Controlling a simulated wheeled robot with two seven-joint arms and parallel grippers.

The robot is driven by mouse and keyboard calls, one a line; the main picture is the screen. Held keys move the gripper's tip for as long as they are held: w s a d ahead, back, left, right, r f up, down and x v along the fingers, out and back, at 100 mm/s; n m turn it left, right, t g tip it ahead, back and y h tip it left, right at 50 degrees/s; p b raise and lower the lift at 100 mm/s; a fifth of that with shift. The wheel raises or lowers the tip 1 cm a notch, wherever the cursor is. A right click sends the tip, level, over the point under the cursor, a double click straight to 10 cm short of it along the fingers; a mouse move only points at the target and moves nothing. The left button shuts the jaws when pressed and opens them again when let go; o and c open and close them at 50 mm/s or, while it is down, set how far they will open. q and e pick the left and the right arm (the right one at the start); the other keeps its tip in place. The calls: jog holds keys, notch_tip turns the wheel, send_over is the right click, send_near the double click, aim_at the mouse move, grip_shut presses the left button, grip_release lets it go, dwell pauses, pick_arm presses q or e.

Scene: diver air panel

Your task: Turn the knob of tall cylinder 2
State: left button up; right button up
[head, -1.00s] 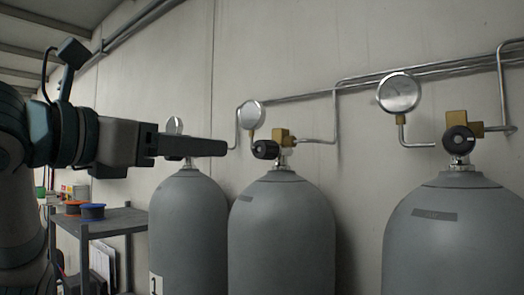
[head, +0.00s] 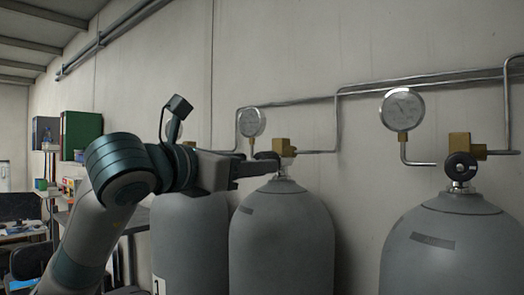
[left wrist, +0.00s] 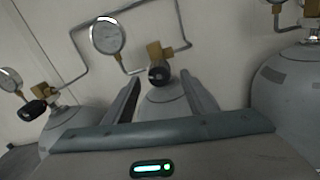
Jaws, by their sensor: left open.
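Tall cylinder 2 (head: 282,235) is the middle grey cylinder, just right of the one marked 1. Its brass valve (head: 284,146) carries a black knob (head: 267,156), partly hidden behind my gripper in the head view. My left gripper (head: 272,167) is at the height of this valve, its fingers pointing at it. In the left wrist view, the knob (left wrist: 158,75) shows between the two open fingertips (left wrist: 160,80), with nothing held. I cannot tell whether the fingers reach around the knob or stop short of it. My right gripper is not in view.
Cylinder 1 (head: 190,245) stands close on the left, and another grey cylinder (head: 455,250) stands to the right across a gap. Round gauges (head: 251,122) and metal pipes (head: 430,78) run along the wall behind. A desk and shelves are at the far left.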

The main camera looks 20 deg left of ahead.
pick_arm(q)
jog(key=shift+p+x, duration=0.75)
jog(key=shift+x, duration=1.35)
jog(key=c, duration=1)
